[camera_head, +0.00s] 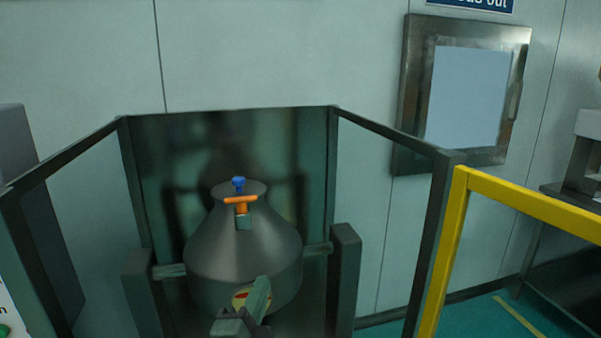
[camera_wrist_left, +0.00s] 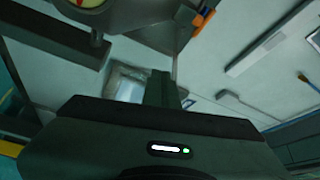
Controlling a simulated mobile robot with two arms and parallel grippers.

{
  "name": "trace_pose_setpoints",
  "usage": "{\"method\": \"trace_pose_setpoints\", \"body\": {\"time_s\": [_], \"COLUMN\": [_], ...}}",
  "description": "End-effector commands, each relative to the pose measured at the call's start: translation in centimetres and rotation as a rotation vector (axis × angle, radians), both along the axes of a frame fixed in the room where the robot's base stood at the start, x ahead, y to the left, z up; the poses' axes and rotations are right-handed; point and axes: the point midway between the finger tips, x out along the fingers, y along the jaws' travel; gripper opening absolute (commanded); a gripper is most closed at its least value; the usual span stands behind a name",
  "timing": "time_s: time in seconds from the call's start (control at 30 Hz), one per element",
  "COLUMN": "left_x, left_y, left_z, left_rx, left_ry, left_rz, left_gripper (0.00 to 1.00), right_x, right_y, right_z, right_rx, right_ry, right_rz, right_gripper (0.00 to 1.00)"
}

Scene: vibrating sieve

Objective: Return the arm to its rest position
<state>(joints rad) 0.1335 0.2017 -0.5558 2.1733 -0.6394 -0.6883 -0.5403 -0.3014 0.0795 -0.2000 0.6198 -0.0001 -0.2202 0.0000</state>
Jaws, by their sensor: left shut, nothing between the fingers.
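My left gripper (camera_head: 262,284) shows at the bottom middle of the head view, in front of the lower part of a grey cone-topped vessel (camera_head: 243,245). Its fingers are together with nothing between them, and they also show in the left wrist view (camera_wrist_left: 161,90). I cannot tell from these views how far the gripper is from the vessel. The vessel has an orange handle (camera_head: 240,199) and a blue knob (camera_head: 238,184) on top. A round dial (camera_head: 240,299) on its front is partly covered by the gripper. My right gripper is not in view.
Dark-framed guard panels (camera_head: 385,130) stand around the vessel, open towards me. Posts (camera_head: 343,275) stand at its sides. A yellow rail (camera_head: 445,240) is to the right. A metal-framed wall hatch (camera_head: 410,100) is behind. Green floor (camera_head: 490,315) shows at lower right.

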Motion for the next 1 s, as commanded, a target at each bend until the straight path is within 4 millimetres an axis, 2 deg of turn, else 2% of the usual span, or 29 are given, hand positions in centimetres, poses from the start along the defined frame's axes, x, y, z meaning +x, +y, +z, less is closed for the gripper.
{"method": "trace_pose_setpoints", "body": {"time_s": [0.03,0.13,0.2,0.3,0.4,0.6,0.8,1.0], "left_x": [-0.9,-3.4,-6.0,-10.6,-14.9,-22.3,-29.1,-27.9], "left_y": [2.1,5.7,7.7,9.9,11.2,12.6,13.3,13.0], "left_z": [-3.5,-9.9,-14.1,-19.2,-22.7,-26.7,-28.7,-34.1], "left_rx": [-0.102,-0.292,-0.415,-0.564,-0.674,-0.818,-0.915,-0.907], "left_ry": [0.134,0.379,0.543,0.752,0.913,1.147,1.332,1.354], "left_rz": [0.048,0.152,0.231,0.347,0.446,0.612,0.765,0.777], "left_gripper": [0.0,0.0,0.0,0.0,0.0,0.0,0.0,0.0], "right_x": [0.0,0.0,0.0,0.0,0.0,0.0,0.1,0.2], "right_y": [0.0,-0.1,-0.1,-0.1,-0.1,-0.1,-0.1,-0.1], "right_z": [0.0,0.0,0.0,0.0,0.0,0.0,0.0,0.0], "right_rx": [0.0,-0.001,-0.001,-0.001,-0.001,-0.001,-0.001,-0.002], "right_ry": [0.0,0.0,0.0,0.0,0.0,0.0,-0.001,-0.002], "right_rz": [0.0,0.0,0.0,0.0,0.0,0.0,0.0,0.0], "right_gripper": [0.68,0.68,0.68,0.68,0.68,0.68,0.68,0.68]}}
